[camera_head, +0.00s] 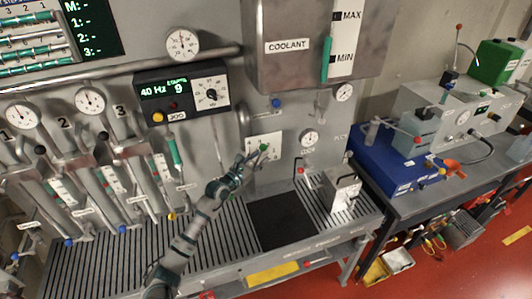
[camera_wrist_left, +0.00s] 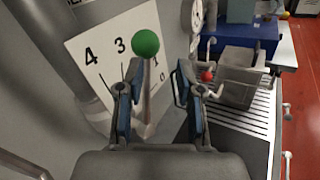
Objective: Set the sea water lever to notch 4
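The sea water lever has a green ball knob (camera_wrist_left: 145,43) on a pale stem, and stands in front of a white number plate (camera_wrist_left: 95,50). The numbers 4, 3, 1 and 0 show on the plate; the knob and stem cover the area between 3 and 1. In the head view the green knob (camera_head: 264,147) is at the plate (camera_head: 253,142) on the wall panel. My left gripper (camera_wrist_left: 158,72) is open, its blue-grey fingers on either side of the stem, which appears nearer the left finger; I cannot tell whether they touch. My right gripper is out of view.
Below the plate lies a slatted bench with a dark mat (camera_head: 282,220). A metal box (camera_head: 343,190) with a handle stands to the right on the slats. A grey pipe (camera_wrist_left: 60,55) runs beside the plate. Levers and gauges fill the panel at left.

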